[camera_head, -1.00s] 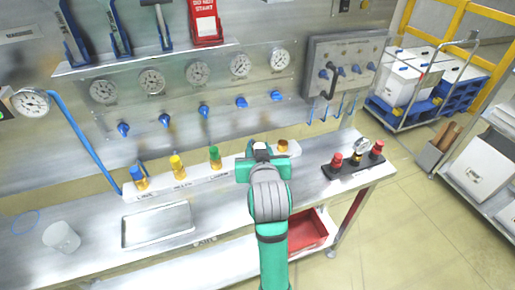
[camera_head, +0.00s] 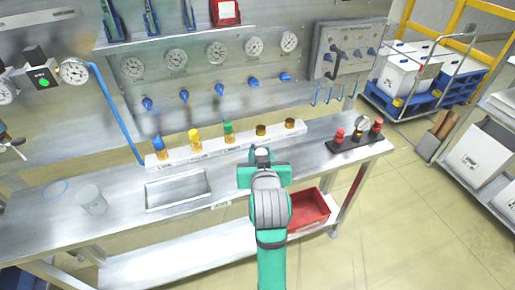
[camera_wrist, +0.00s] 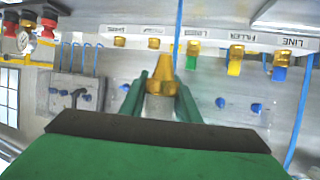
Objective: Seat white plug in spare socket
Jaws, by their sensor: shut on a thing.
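My gripper (camera_head: 264,172) is above the front of the steel bench, in front of the white socket strip (camera_head: 208,153). In the wrist view its green fingers (camera_wrist: 162,95) are shut on a plug (camera_wrist: 160,106) with a pale grey-white body and a brass end (camera_wrist: 160,68). The brass end points towards the strip and is apart from it. The strip holds a blue plug (camera_head: 158,148), a yellow plug (camera_head: 195,140) and a green plug (camera_head: 229,132). To their right are two brass sockets (camera_head: 261,130) (camera_head: 290,124) without coloured plugs. I cannot read which is labelled spare.
A dark block (camera_head: 346,147) with red-topped fittings stands at the bench's right end. A shallow steel tray (camera_head: 178,190) and a clear cup (camera_head: 92,200) are on the left. Gauges and blue valves line the panel behind. A red bin (camera_head: 308,209) sits below.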

